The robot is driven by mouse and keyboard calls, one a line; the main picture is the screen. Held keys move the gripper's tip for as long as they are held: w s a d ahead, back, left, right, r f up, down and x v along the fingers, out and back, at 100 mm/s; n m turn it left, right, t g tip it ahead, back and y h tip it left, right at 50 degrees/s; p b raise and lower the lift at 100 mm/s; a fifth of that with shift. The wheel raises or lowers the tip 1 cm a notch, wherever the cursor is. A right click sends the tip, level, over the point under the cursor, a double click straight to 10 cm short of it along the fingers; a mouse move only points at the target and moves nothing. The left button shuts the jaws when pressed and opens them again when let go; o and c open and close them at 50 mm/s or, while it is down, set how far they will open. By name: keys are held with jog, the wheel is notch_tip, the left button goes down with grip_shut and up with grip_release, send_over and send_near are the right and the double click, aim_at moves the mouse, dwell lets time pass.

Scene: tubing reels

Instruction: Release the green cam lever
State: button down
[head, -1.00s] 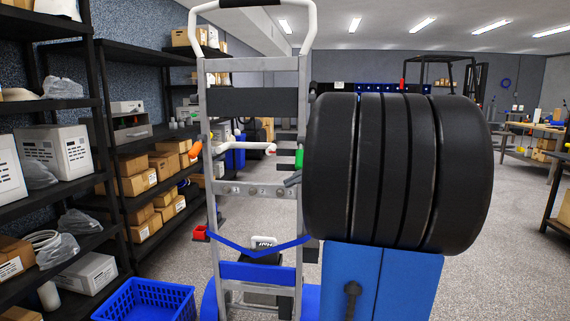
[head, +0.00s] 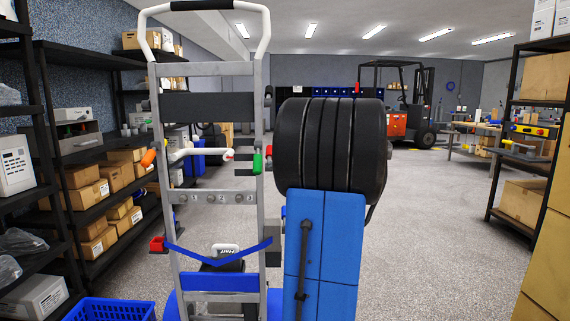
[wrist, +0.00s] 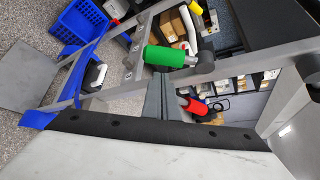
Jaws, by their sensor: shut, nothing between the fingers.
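The green cam lever (head: 257,162) stands upright at the right rail of a grey hand-truck frame (head: 259,110) in the head view. In the wrist view the green lever (wrist: 165,56) is a thick green grip lying across the picture, close beyond my fingertips. My gripper (wrist: 158,82) shows there as a narrow grey wedge, shut and empty, pointing up toward the grip. Whether the tips touch it I cannot tell. In the head view I cannot make out my gripper.
An orange lever (head: 148,158) and a red part (head: 157,244) are at the frame's left side. A white bar (head: 200,153) crosses it. A blue strap (head: 220,256) sags low. A red grip (wrist: 193,105) lies beyond my fingers. A blue crate (head: 110,310) stands left; floor right is clear.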

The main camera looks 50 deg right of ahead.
aim_at(260, 164)
jog(key=shift+x, duration=1.95)
jog(key=shift+s+a+r+m+g, duration=0.2)
jog(key=shift+a+m+g, duration=0.1)
jog(key=shift+m, duration=0.1)
jog(key=shift+s+a+r+m+g+y, duration=0.25)
jog(key=shift+s+a+r, duration=0.15)
jog(key=shift+r, duration=0.15)
jog(key=shift+s+a+r+m+g+y, duration=0.15)
jog(key=shift+s+a+r+m+g, duration=0.2)
jog(key=shift+r, duration=0.2)
jog(key=shift+a, duration=0.1)
jog(key=shift+r, duration=0.1)
